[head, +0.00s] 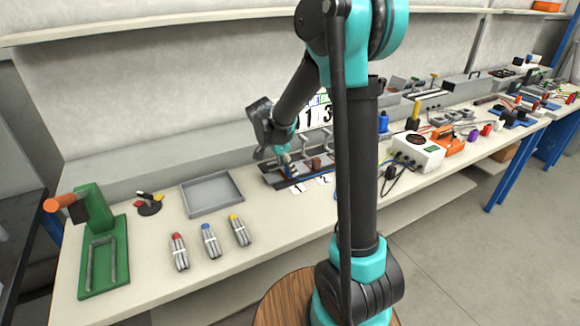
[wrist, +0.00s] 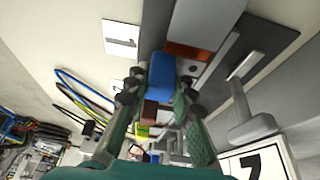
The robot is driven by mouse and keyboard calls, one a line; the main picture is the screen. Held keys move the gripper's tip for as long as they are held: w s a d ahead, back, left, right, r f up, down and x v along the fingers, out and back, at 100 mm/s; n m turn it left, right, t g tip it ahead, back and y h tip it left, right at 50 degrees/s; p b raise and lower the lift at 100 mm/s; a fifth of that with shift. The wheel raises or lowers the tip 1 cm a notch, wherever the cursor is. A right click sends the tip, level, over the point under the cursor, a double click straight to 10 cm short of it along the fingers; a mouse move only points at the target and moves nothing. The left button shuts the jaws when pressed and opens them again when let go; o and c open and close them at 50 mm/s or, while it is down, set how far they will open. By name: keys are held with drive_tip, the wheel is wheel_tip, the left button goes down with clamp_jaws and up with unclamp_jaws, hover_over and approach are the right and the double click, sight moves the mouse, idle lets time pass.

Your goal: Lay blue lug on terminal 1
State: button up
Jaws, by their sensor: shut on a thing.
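My gripper (head: 285,156) is over the left end of the terminal fixture (head: 268,178) in the head view. In the wrist view, my gripper (wrist: 160,84) is shut on the blue lug (wrist: 160,72), with a finger on each side. The far end of the lug is beside a copper-coloured piece (wrist: 188,51) of the fixture, level with the card marked 1 (wrist: 121,38). I cannot tell whether the lug touches it. A brown block (wrist: 149,113) shows below the lug in the wrist view. In the head view the lug is too small to make out clearly.
Clamps with grey handles (wrist: 250,125) stand close to my gripper. Coloured cables (wrist: 85,92) lie at the left of the wrist view. A grey tray (head: 212,193), a green press (head: 104,245) and several tools (head: 210,240) are on the left bench, with bare surface between them.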

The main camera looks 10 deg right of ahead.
drive_tip(key=shift+f, duration=0.6)
drive_tip(key=o, duration=1.1)
drive_tip(key=v, duration=1.2)
